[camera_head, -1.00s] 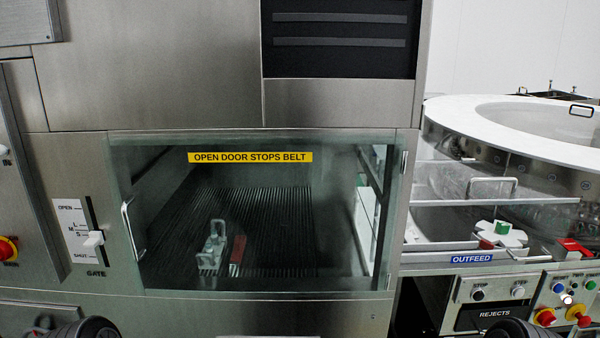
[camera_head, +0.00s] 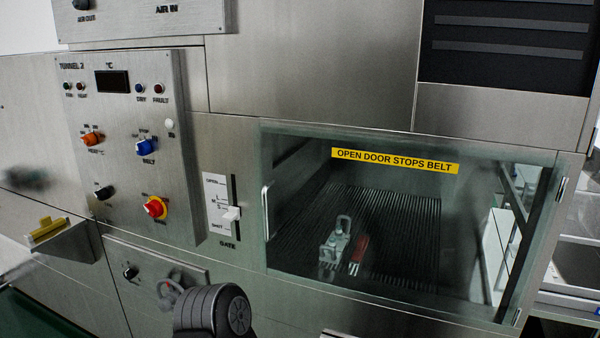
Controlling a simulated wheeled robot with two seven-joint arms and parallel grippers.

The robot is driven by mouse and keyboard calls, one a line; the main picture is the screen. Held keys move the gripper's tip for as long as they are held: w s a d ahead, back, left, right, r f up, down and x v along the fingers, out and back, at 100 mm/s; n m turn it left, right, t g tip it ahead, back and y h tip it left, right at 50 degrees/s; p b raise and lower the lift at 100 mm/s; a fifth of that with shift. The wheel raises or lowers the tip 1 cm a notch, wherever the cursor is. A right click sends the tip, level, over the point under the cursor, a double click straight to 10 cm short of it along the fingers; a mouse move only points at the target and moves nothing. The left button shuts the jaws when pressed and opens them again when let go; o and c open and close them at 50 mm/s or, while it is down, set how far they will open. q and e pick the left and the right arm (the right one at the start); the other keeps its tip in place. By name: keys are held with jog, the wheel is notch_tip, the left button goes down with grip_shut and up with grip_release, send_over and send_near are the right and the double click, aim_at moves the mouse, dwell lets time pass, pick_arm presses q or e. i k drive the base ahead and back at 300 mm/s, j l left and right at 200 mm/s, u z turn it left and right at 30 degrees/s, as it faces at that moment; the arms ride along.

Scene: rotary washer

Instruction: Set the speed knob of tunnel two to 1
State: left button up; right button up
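The Tunnel 2 panel (camera_head: 132,110) stands at the left in the head view, tilted in the picture. It carries an orange heat knob (camera_head: 92,139), a blue belt knob (camera_head: 147,147), a small black knob (camera_head: 104,192) below them, and a red knob on a yellow plate (camera_head: 155,208). The black knob's lettering is too small to read, so I cannot tell its setting or confirm it as the speed knob. A dark rounded link of my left arm shows at the bottom, below and right of the panel. Neither gripper can be made out.
A gate slider (camera_head: 230,213) sits right of the panel, beside a closed glass door (camera_head: 400,255). A yellow-topped box (camera_head: 47,230) juts out at the lower left. A lower plate has a black knob (camera_head: 130,271), with a pale fitting (camera_head: 172,288) near my arm.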

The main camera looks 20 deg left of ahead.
aim_at(129, 274)
jog(key=u, duration=1.75)
